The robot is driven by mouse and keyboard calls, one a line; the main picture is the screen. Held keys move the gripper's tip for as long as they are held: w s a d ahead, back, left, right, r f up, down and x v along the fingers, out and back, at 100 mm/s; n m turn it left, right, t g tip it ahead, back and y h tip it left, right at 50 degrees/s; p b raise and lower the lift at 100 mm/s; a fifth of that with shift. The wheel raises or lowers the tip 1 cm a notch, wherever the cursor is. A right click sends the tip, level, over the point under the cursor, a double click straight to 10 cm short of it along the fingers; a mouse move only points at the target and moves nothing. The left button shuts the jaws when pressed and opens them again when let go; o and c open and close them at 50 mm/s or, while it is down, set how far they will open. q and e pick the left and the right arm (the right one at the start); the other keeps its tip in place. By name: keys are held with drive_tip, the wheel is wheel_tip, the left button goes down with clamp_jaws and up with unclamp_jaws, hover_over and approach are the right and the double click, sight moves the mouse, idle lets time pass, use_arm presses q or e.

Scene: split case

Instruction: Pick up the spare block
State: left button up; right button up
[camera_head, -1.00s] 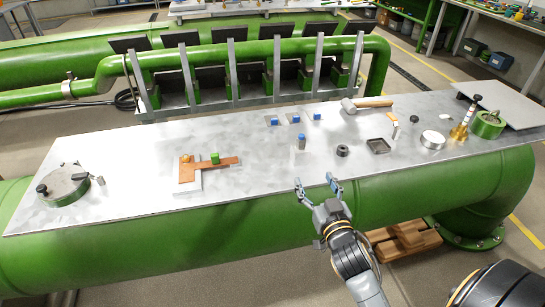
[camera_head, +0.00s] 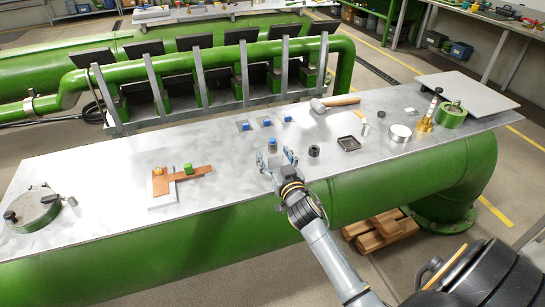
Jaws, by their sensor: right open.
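A small upright block with a blue top (camera_head: 272,145), which looks like the spare block, stands on the grey metal tabletop near its middle. My right gripper (camera_head: 276,157) is open, with its two fingers on either side of the block's lower part in the picture. I cannot tell whether the fingers touch it. The lower part of the block is partly hidden by the gripper. My left gripper is not in view.
Several blue blocks (camera_head: 265,122) sit on small plates behind. A dark ring (camera_head: 314,151) and a dark square tray (camera_head: 348,143) are to the right. A hammer (camera_head: 334,103) lies behind. A copper-coloured L-shaped piece (camera_head: 183,174) with a green block (camera_head: 188,168) is left.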

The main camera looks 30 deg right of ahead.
drive_tip(key=shift+x, duration=0.75)
drive_tip(key=c, duration=1.2)
drive_tip(key=shift+r, duration=0.1)
drive_tip(key=shift+c, duration=0.9)
